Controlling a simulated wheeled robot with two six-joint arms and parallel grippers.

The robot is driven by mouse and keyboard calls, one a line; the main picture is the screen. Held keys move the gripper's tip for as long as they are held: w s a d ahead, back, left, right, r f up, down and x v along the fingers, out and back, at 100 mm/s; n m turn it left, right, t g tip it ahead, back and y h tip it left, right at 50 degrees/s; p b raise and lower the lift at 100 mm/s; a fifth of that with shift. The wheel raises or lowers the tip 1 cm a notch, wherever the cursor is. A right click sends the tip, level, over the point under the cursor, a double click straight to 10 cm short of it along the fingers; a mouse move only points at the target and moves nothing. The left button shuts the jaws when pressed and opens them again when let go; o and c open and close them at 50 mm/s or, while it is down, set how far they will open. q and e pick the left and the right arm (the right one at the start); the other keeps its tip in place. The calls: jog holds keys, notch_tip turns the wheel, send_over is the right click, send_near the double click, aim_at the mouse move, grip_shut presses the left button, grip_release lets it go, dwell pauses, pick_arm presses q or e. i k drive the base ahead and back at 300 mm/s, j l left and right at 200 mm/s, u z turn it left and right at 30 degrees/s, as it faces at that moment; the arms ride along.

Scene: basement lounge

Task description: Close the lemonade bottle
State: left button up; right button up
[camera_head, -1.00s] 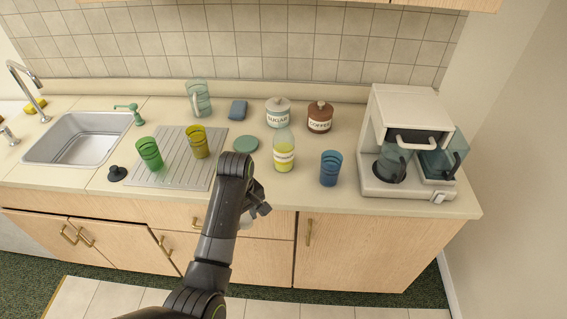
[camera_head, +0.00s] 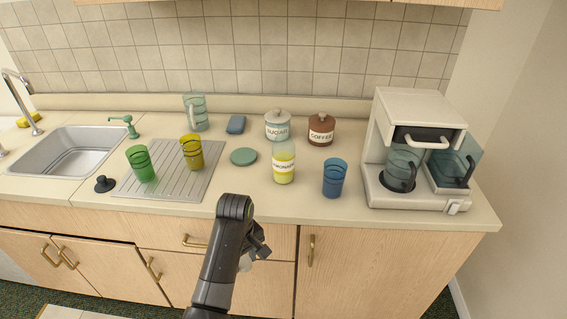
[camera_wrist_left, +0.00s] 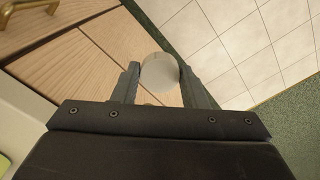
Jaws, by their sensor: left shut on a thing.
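The lemonade bottle (camera_head: 284,166) stands upright on the counter, with pale yellow contents and a white label. No lid shows on its top. My left gripper (camera_head: 257,247) is in front of the counter's front edge, below and in front of the bottle. It is shut on a pale, round lid-like piece (camera_wrist_left: 160,73), seen between the fingers in the left wrist view. In the head view this piece is mostly hidden behind the gripper. My right gripper is not in view.
A blue cup (camera_head: 334,178) stands right of the bottle, with a coffee maker (camera_head: 416,150) beyond. Sugar (camera_head: 277,125) and coffee (camera_head: 321,130) jars stand behind. A green disc (camera_head: 243,156) lies left of the bottle. Green (camera_head: 141,163) and yellow (camera_head: 191,152) cups stand on the drainboard.

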aim_at(282, 147)
jog(key=j+z, duration=0.3)
jog(key=j, duration=1.55)
